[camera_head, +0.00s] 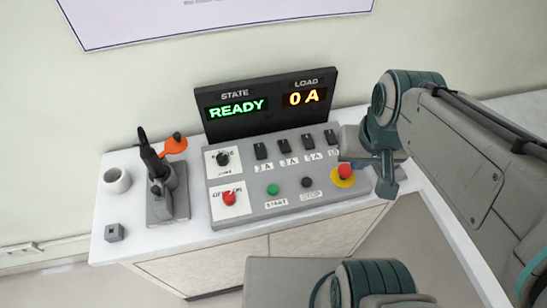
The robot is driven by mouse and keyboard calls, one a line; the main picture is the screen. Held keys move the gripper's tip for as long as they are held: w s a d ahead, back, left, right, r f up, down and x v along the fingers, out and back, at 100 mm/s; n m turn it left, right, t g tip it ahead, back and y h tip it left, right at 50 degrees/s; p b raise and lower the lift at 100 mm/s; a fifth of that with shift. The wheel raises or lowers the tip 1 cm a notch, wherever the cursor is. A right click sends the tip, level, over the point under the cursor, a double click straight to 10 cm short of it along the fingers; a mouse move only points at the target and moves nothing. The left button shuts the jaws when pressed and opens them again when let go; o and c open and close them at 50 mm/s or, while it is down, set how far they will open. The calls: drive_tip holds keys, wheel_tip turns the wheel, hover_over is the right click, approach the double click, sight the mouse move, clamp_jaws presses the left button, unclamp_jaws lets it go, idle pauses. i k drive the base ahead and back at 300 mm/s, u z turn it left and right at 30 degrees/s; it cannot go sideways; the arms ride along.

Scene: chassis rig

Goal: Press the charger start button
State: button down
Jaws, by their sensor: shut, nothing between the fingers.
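The green start button (272,189) sits on the sloped grey control panel (245,207), above a label reading START. A black stop button (307,182) is to its right, above a STOP label. The display (268,104) behind the panel reads STATE READY in green and LOAD 0 A in amber. My gripper (350,160) is shut and empty at the panel's right end, close to the red emergency button. It is well right of the start button and apart from it. My arm partly hides the panel's right end.
The red emergency button (345,170) has a yellow collar. A red knob (229,198), a black knob (223,158) and several black switches share the panel.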

sight(272, 189)
drive_tip(key=k, duration=0.5)
drive_tip(key=z, duration=2.7)
drive_tip(key=k, duration=1.2)
drive_tip(key=u, duration=1.5)
